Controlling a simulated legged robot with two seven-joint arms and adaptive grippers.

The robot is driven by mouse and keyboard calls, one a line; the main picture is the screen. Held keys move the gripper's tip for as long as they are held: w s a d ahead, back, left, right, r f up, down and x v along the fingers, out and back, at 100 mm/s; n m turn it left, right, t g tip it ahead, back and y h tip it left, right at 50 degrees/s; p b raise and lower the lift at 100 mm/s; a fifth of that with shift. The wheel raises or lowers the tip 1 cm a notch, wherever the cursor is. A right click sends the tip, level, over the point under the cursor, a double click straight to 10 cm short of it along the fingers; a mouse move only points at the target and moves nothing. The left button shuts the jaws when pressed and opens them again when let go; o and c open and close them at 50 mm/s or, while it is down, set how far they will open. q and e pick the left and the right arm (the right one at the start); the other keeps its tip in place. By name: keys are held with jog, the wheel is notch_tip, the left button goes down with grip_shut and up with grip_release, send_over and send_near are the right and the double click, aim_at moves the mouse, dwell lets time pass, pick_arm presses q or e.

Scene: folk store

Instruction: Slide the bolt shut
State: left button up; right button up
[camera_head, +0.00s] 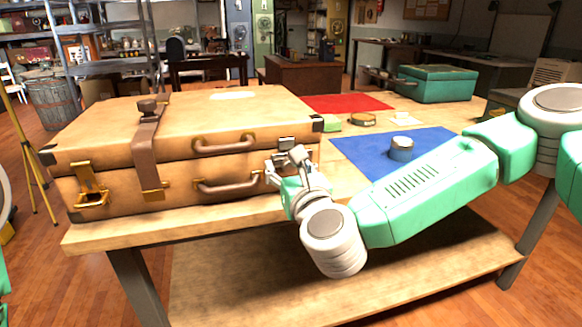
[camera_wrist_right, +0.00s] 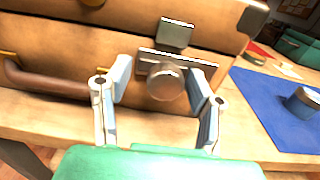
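A tan suitcase (camera_head: 110,187) with a brown strap lies on the wooden table. The bolt, a round metal knob (camera_wrist_right: 165,84) on a small plate, sits on its front face near the right end. A separate metal catch (camera_wrist_right: 177,34) is just above it on the upper half. In the head view the catch (camera_head: 287,142) shows, but my right gripper (camera_head: 284,167) largely hides the knob. In the right wrist view my right gripper (camera_wrist_right: 159,80) is open, with one finger on each side of the knob. Whether either finger touches it is unclear. My left gripper is out of view.
Brown handles (camera_head: 226,187) stick out from the suitcase front, left of my right gripper. A blue mat (camera_head: 365,160) with a small blue cylinder (camera_head: 401,150) lies to the right. A teal box (camera_head: 437,84) stands farther back. Space before the table front is clear.

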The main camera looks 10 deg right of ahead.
jog(key=shift+s, duration=0.2)
jog(key=s, duration=1.1)
jog(key=shift+s+d, duration=0.25)
jog(key=shift+s, duration=0.05)
jog(key=shift+f, duration=0.1)
